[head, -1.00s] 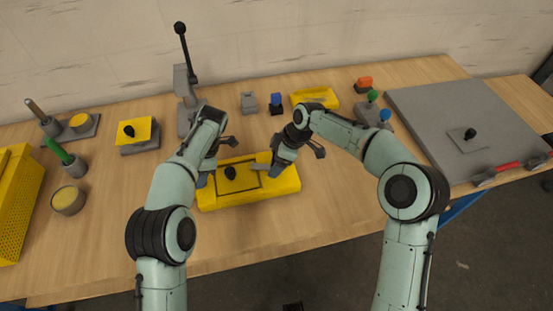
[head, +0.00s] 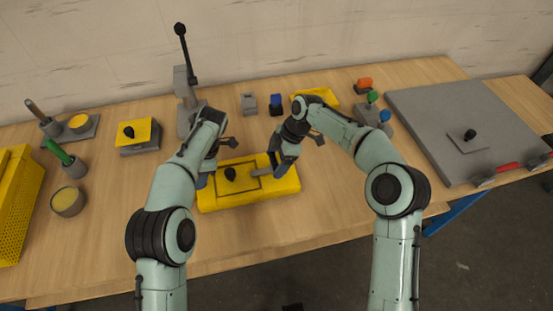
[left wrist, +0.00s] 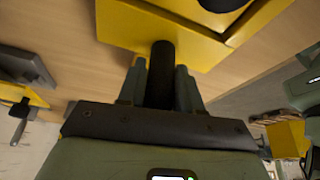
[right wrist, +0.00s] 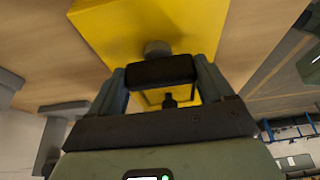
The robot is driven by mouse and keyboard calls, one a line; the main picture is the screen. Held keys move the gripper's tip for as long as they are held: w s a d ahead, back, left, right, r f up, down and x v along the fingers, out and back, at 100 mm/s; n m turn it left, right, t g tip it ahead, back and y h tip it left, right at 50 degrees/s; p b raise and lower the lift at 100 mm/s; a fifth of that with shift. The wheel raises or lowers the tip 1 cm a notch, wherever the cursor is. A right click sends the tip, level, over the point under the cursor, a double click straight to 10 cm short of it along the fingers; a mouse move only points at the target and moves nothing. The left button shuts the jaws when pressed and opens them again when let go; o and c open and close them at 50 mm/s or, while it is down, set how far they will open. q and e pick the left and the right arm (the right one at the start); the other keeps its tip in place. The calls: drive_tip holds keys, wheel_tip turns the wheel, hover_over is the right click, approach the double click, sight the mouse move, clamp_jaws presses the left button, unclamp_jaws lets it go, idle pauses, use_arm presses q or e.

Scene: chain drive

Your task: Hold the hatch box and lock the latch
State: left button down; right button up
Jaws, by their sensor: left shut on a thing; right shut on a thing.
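The yellow hatch box (head: 240,200) lies on the table, with a dark-outlined hatch lid and a black knob (head: 230,173) on top. My left gripper (head: 205,180) is at the box's left end. In the left wrist view its fingers close on a dark cylindrical handle (left wrist: 161,70) joined to the yellow box (left wrist: 120,25). My right gripper (head: 280,168) is over the right part of the box. A short grey latch bar (head: 262,171) reaches left towards the lid. In the right wrist view the fingers close on a black latch grip (right wrist: 160,72) beside a grey round pivot (right wrist: 157,48).
A large grey plate (head: 440,115) lies right. The table in front of the box is clear.

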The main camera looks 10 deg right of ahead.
drive_tip(key=shift+s, duration=0.1)
drive_tip(key=o, duration=1.4)
drive_tip(key=shift+r, duration=0.1)
drive_tip(key=v, duration=1.1)
drive_tip(key=shift+d+r, duration=0.2)
drive_tip(key=shift+r, duration=0.15)
use_arm(q)
drive_tip(key=c, duration=0.7)
unclamp_jaws()
drive_tip(key=shift+r, duration=0.1)
